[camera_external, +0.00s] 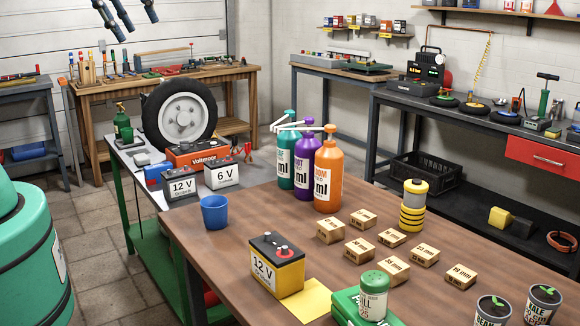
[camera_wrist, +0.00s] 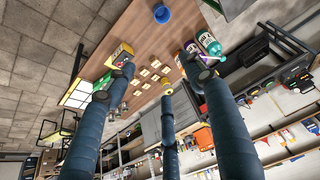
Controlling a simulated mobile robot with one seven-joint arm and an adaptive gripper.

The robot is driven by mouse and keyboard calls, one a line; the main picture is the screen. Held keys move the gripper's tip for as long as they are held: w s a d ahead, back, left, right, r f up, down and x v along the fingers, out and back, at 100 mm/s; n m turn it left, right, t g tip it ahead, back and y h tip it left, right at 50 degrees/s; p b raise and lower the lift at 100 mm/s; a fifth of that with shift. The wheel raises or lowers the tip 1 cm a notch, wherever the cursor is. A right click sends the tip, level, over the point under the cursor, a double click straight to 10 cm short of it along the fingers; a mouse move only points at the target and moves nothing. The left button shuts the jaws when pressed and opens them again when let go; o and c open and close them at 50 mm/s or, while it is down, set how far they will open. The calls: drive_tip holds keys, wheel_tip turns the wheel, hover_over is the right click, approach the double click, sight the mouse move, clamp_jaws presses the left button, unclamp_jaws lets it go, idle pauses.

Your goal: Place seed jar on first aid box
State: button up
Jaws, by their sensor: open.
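A seed jar (camera_external: 374,293) with a green lid and a DILL label stands upright at the front of the brown table. It appears to stand on a flat green box (camera_external: 346,306), likely the first aid box, which the bottom edge of the external view cuts off. My gripper (camera_external: 125,28) is at the top left of the external view, high up and far from the jar. Its fingers are spread and empty; they also show in the wrist view (camera_wrist: 168,84). I cannot clearly make out the jar in the wrist view.
Two seed pots (camera_external: 543,302) stand at the front right. A yellow battery (camera_external: 277,266), a blue cup (camera_external: 215,212), pump bottles (camera_external: 328,178), several small wooden blocks (camera_external: 394,268) and a yellow-striped canister (camera_external: 412,207) share the table (camera_external: 250,215).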

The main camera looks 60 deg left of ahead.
drive_tip(key=s+a+f, duration=0.1)
drive_tip(key=s+a, duration=0.2)
drive_tip(key=s, duration=0.2)
drive_tip(key=shift+s+t, duration=0.3)
